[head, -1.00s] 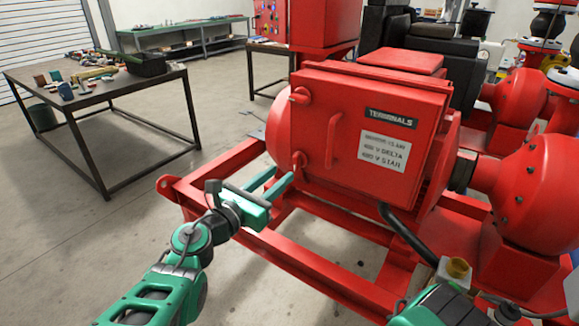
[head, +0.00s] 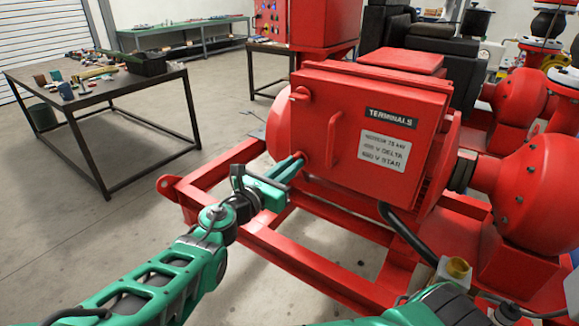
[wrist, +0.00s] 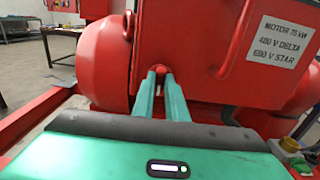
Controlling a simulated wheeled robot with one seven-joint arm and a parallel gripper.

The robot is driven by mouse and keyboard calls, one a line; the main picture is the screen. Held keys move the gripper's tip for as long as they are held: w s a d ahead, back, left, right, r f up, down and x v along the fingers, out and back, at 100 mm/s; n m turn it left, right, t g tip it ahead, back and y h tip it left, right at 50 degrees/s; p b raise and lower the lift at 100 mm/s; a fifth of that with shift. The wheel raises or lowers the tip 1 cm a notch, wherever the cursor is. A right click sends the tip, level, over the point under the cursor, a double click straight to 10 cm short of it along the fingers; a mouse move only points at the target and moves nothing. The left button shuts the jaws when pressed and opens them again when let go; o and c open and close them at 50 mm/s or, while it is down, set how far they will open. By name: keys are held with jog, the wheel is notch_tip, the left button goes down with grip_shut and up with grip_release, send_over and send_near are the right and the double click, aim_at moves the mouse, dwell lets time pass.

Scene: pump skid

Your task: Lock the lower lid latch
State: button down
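The lower lid latch (head: 303,158) is a small red knob at the lower left edge of the red terminal box (head: 345,125). My gripper (head: 299,160) reaches it from the lower left. In the wrist view, the green fingertips (wrist: 160,74) stand on either side of the latch (wrist: 159,69), with only a narrow gap between the fingers. They look shut on it. The fingertips hide most of the latch in the head view. The upper latch (head: 299,93) is a similar red knob higher on the same edge. The lid is against the box.
A red handle (head: 335,134) stands out from the lid, right of the latch. The red skid frame (head: 320,278) runs below the gripper. A black cable (head: 400,232) hangs below the box. A cluttered table (head: 150,88) stands back left, with clear floor before it.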

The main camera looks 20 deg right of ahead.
jog(key=shift+m, duration=0.4)
jog(key=shift+s+f+m, duration=0.1)
jog(key=shift+f+m, duration=0.05)
jog(key=shift+m, duration=4.05)
jog(key=shift+s+f+m, duration=0.1)
jog(key=shift+f+m, duration=0.05)
jog(key=shift+m, duration=4.05)
jog(key=c, duration=1.8)
grip_release()
jog(key=shift+d+m, duration=0.1)
jog(key=shift+m, duration=0.2)
jog(key=shift+o, duration=0.2)
jog(key=v, duration=1)
jog(key=shift+a, duration=0.3)
